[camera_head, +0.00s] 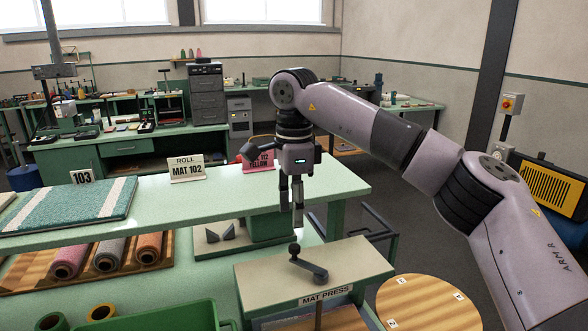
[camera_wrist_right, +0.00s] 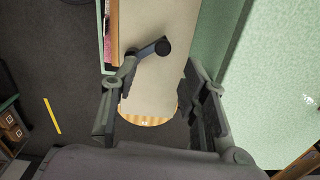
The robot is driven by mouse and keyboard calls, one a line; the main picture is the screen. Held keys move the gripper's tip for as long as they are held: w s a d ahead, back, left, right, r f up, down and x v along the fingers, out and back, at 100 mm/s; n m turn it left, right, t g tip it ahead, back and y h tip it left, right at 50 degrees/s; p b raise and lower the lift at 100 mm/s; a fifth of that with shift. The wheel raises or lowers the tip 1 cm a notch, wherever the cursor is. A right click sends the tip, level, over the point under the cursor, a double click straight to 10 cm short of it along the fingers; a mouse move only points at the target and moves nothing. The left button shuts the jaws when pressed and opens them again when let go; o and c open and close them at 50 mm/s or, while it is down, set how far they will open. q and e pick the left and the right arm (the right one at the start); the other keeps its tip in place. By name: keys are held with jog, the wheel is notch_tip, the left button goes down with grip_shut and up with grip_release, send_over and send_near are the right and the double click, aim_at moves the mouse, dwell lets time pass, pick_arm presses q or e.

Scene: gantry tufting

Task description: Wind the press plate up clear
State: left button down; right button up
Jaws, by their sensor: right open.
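The mat press (camera_head: 345,262) stands at the front centre, with a beige top and a "MAT PRESS" label (camera_head: 325,296). A dark crank handle (camera_head: 308,266) with an upright knob sits on top. A thin spindle (camera_head: 318,317) shows below the label. In the right wrist view the crank (camera_wrist_right: 148,50) lies on the beige top (camera_wrist_right: 155,85), partly between and beyond the open fingers (camera_wrist_right: 156,112). My left gripper is not in view.
A green bench (camera_head: 330,187) behind the press holds a teal striped mat (camera_head: 75,207) and a "ROLL MAT 102" sign (camera_head: 187,168). Yarn rolls (camera_head: 108,253) lie at left, a green crate (camera_head: 180,318) in front. A round wooden table (camera_head: 425,305) stands right of the press.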

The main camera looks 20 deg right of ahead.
notch_tip(320, 180, up, 9)
jog(key=shift+w+f, duration=0.15)
jog(key=shift+w, duration=0.1)
jog(key=shift+s, duration=0.1)
dwell(0.4)
